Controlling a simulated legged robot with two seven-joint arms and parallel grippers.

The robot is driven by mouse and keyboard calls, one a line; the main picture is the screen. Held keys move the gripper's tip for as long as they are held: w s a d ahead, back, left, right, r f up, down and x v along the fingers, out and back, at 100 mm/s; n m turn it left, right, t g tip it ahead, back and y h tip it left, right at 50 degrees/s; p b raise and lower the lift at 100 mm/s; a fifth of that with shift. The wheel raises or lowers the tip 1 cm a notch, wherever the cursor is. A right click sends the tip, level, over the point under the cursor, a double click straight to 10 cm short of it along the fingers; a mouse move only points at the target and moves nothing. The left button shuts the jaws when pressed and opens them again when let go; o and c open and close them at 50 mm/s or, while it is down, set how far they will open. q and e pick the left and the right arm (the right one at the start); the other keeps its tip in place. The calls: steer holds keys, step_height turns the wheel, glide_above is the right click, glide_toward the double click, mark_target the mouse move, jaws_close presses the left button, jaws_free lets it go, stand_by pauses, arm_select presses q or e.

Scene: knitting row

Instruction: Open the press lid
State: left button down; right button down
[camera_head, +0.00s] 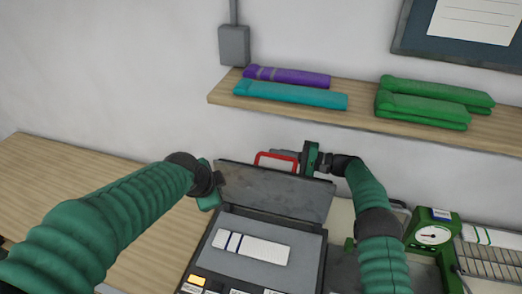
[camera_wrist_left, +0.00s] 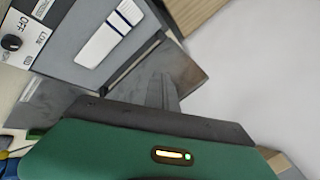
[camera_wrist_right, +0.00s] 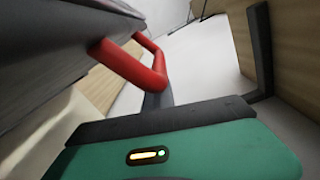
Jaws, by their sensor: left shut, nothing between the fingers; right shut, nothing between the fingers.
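The press lid (camera_head: 285,195) is a dark grey plate standing raised at the back of the press, tilted up from the bed (camera_head: 300,262). Its red handle (camera_head: 262,156) is on the top edge and shows large in the right wrist view (camera_wrist_right: 125,62). My right gripper (camera_head: 286,153) is shut and empty beside the handle, its fingers close behind the bar; contact cannot be told. My left gripper (camera_head: 221,181) is shut and empty at the lid's left edge; its fingers show against the lid in the left wrist view (camera_wrist_left: 165,92). A white knitted piece with blue stripes (camera_head: 250,247) lies on the bed.
A wooden wall shelf (camera_head: 360,118) above holds purple (camera_head: 290,76), teal (camera_head: 290,95) and green (camera_head: 435,105) folded knits. A green dial gauge (camera_head: 432,236) and a rack (camera_head: 490,262) stand at right. The wooden table (camera_head: 70,180) at left is clear.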

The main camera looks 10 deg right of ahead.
arm_select(q)
steer(key=w+d+r+m+t+h, duration=0.1)
steer(key=w+d+r+m+t, duration=0.1)
steer(key=w+d+r+m, duration=0.5)
glide_toward(262, 152)
steer(key=shift+w+a+f+m+h, duration=0.3)
steer(key=shift+w+f, duration=0.25)
steer(key=shift+f, duration=0.25)
steer(key=x, duration=0.6)
steer(key=shift+w+d+r, duration=0.1)
steer(key=shift+d+r, duration=0.2)
steer(key=shift+d, duration=0.05)
arm_select(e)
steer(key=shift+s+r, duration=0.1)
steer(key=shift+r, duration=0.25)
